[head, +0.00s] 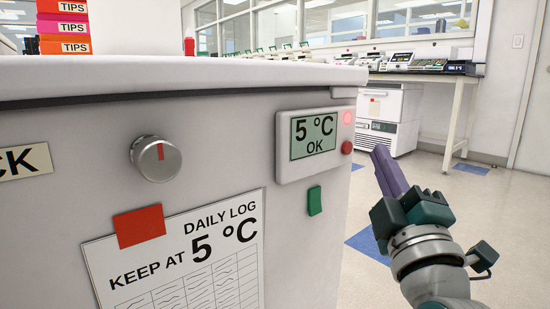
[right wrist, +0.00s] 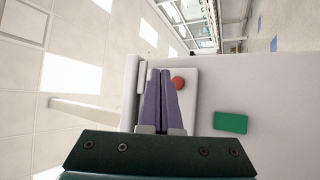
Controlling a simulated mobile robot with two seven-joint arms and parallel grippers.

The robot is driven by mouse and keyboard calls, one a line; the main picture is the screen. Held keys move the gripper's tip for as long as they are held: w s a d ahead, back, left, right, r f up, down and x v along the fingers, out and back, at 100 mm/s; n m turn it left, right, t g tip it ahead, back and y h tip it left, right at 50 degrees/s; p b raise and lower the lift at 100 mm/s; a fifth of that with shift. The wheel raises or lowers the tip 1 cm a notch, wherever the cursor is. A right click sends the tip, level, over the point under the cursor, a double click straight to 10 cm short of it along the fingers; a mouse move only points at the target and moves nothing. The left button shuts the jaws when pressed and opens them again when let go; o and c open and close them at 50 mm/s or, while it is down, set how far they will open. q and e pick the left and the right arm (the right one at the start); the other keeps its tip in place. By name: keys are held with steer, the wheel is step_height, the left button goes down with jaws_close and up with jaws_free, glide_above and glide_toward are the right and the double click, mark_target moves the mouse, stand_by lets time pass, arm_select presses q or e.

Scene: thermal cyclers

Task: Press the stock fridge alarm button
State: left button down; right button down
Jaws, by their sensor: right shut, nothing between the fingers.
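The white stock fridge (head: 60,125) fills the left and middle of the head view. Its display panel (head: 284,155) reads "5 °C OK". On the panel's right edge are a glowing pink-red lamp (head: 347,118) and a round red button (head: 347,147) below it. The button also shows in the right wrist view (right wrist: 178,83), just right of my fingertips. My right gripper (head: 378,150) is shut and empty, its purple fingers pointing up toward the panel. In the head view its tips are right of the button, with a small gap in the picture. My left gripper is not in view.
The fridge front carries a silver knob (head: 157,159), a red magnet (head: 139,226), a daily log sheet (head: 190,262) and a green magnet (head: 314,201). The floor (head: 490,215) right of the fridge is open. A far bench (head: 425,77) holds several devices.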

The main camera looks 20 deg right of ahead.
mark_target(347, 148)
steer(key=shift+w+a+b, duration=0.15)
steer(key=shift+w+a, duration=0.1)
steer(key=shift+w, duration=0.3)
steer(key=shift+w+a+b, duration=0.15)
steer(key=shift+w+a, duration=0.05)
steer(key=shift+w, duration=0.35)
stand_by(1.1)
steer(key=shift+w, duration=0.1)
steer(key=shift+w+a, duration=0.2)
steer(key=shift+w, duration=0.05)
stand_by(0.5)
